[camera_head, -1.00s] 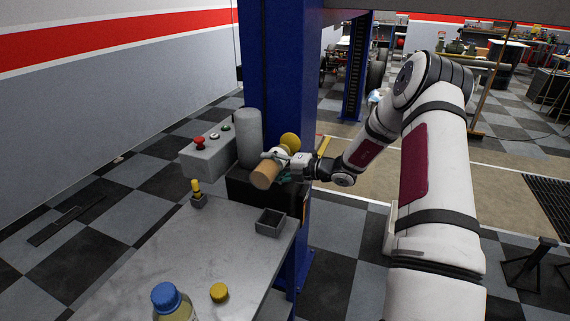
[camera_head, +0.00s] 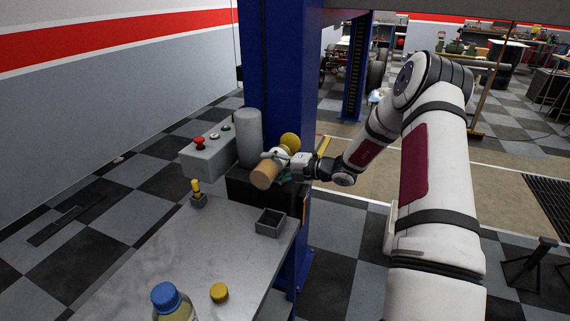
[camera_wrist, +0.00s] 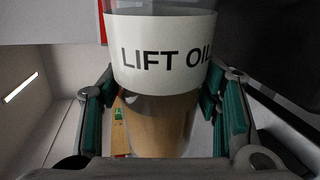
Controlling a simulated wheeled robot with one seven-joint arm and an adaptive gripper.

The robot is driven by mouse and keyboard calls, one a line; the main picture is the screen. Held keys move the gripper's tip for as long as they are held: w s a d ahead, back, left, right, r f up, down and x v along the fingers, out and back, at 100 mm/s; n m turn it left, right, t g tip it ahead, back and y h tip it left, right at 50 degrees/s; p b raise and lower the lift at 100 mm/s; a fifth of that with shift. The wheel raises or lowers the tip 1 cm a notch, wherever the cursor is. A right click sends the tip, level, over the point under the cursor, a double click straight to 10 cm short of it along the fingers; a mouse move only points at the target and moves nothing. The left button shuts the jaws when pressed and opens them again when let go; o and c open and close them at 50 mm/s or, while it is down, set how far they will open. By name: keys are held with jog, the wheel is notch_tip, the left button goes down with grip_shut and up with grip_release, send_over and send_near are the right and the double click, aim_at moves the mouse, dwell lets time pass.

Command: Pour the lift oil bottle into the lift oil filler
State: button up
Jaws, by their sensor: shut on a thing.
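The lift oil bottle (camera_head: 265,174) is tilted above the black unit (camera_head: 244,188) beside the blue post. Its tan end points down-left toward the camera. My gripper (camera_head: 277,164) is shut around it, with a teal finger on each side. The wrist view shows its white "LIFT OIL" label (camera_wrist: 163,50), clear wall above and tan oil below, between the gripper's fingers (camera_wrist: 160,115). A yellow round part (camera_head: 290,141) shows just behind the bottle; I cannot tell whether it belongs to the filler. The filler opening and the bottle's mouth are not clearly visible.
A grey cylinder (camera_head: 249,138) and a control box with a red button (camera_head: 199,142) stand close left of the bottle. The blue post (camera_head: 280,70) rises behind. The metal table (camera_head: 150,250) holds a blue-capped bottle (camera_head: 172,304), a yellow cap (camera_head: 219,292) and a small tray (camera_head: 270,231).

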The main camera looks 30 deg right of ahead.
jog(key=shift+r, duration=0.1)
jog(key=shift+n, duration=0.4)
jog(key=shift+w+f+n+t+h+b, duration=0.1)
jog(key=shift+f+n+t+h+b, duration=0.25)
jog(key=shift+f+n, duration=0.55)
jog(key=shift+r, duration=0.15)
jog(key=shift+d, duration=0.1)
